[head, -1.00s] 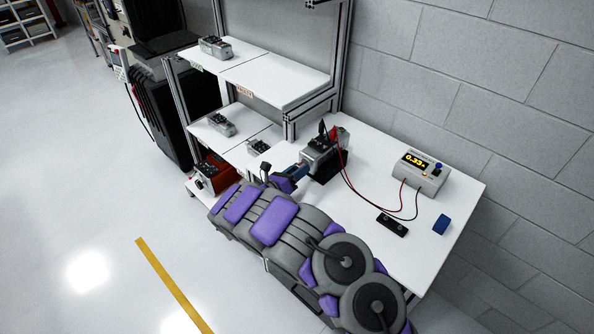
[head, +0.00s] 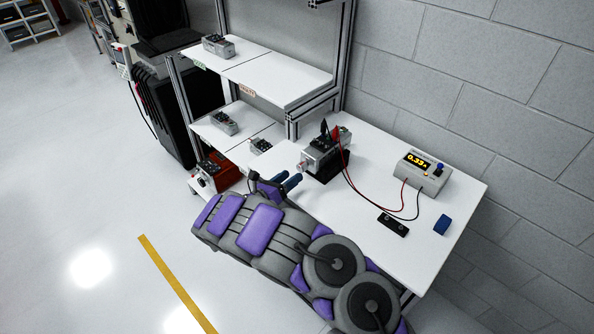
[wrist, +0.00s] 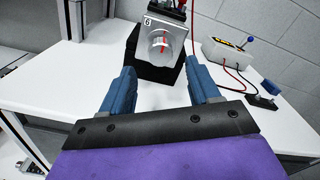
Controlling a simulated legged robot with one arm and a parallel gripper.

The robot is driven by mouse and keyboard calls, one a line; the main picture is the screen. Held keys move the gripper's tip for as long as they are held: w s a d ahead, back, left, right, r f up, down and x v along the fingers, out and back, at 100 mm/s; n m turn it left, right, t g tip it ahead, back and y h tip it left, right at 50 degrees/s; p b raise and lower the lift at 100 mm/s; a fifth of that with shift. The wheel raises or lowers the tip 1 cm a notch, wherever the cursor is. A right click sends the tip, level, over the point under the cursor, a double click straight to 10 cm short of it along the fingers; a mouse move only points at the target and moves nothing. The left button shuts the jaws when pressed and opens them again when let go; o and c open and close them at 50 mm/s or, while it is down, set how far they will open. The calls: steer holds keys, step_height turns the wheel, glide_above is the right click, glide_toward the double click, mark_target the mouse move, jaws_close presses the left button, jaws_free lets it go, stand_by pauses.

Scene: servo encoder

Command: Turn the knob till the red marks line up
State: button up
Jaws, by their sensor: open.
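The servo unit (head: 322,156) sits in a black holder (head: 329,172) on the white table, with clips and leads on its top. In the wrist view its front face (wrist: 174,49) points toward me and bears a round silver knob (wrist: 158,47). Red marks show on the knob and just by its rim; they look close to one line, but the view is too small to tell exactly. My gripper (wrist: 161,88) is open and empty, its blue fingers short of the knob and apart from it. In the head view my gripper (head: 283,182) is left of and below the servo.
A meter box (head: 424,172) reading about 0.33 A stands at right, wired by red and black leads. A black strip (head: 393,224) and a blue block (head: 441,224) lie nearby. Shelves (head: 275,78) with other servo units stand at left.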

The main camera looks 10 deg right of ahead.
steer(key=p+v, duration=0.1)
steer(key=v, duration=1.1)
steer(key=shift+w, duration=0.1)
steer(key=s+d+r+m+g+h, duration=0.1)
steer(key=s+d+r+m+g, duration=0.4)
steer(key=d+r, duration=0.4)
steer(key=s+d+r+m+g+h, duration=0.1)
steer(key=s+d+r+m+g, duration=0.1)
steer(key=d+r+m+g, duration=0.55)
steer(key=s+d+r+m+y, duration=0.3)
steer(key=s+d+m, duration=0.2)
steer(key=s+d, duration=0.3)
steer(key=s+d+r+m+g+y, duration=0.2)
steer(key=s+m+y, duration=0.15)
steer(key=s, duration=0.45)
steer(key=s+a+f+m+t+y, duration=0.1)
steer(key=s+a+m+y, duration=0.3)
steer(key=s, duration=0.5)
steer(key=s+a+f+m+t+y, duration=0.1)
steer(key=s+a+m+y, duration=0.4)
steer(key=s+a, duration=0.3)
steer(key=s+y, duration=0.1)
steer(key=s, duration=0.1)
steer(key=shift+s+a+m, duration=0.25)
steer(key=shift+s+m, duration=0.05)
